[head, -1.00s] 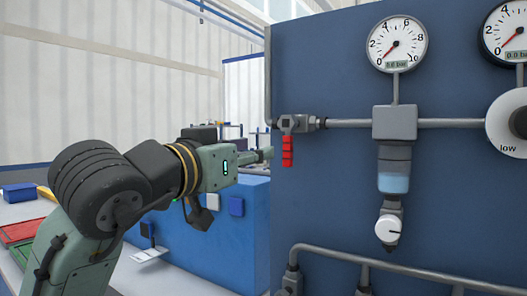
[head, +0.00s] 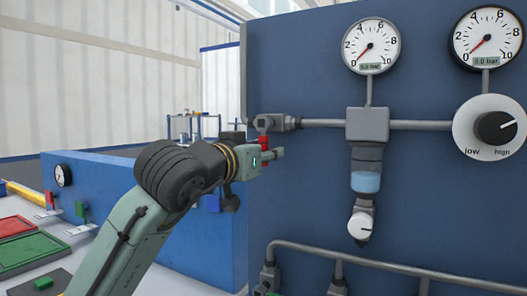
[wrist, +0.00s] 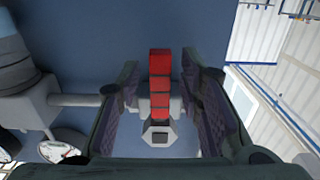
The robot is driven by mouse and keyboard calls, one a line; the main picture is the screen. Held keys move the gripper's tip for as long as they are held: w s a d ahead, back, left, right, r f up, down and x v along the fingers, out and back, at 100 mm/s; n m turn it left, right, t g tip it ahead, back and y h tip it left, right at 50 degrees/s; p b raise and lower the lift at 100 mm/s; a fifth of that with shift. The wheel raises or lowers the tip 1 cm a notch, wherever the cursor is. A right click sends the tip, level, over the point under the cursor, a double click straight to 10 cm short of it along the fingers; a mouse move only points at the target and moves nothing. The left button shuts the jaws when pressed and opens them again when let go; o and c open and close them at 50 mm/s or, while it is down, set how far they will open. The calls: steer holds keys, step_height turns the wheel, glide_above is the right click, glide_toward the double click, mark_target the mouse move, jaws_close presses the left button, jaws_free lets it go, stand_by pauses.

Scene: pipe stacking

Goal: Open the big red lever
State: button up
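The big red lever (head: 264,143) hangs from a grey valve (head: 272,123) at the left edge of the blue panel. My gripper (head: 278,153) is in front of the lever in the head view and hides part of it. The wrist view shows the segmented red lever (wrist: 160,82) between the two dark padded fingers of my gripper (wrist: 163,85). The fingers are apart, with a visible gap on each side of the lever. The grey valve body (wrist: 158,132) shows at the lever's base.
The blue panel (head: 300,190) carries gauges (head: 372,46), a grey pipe, a filter bowl (head: 365,182) and a low/high knob (head: 494,127). A pipe runs along its lower part. At left stand a blue bench wall (head: 110,185) and red and green trays (head: 30,252).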

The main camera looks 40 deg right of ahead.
steer(key=shift+c, duration=0.5)
jaws_close()
stand_by(0.3)
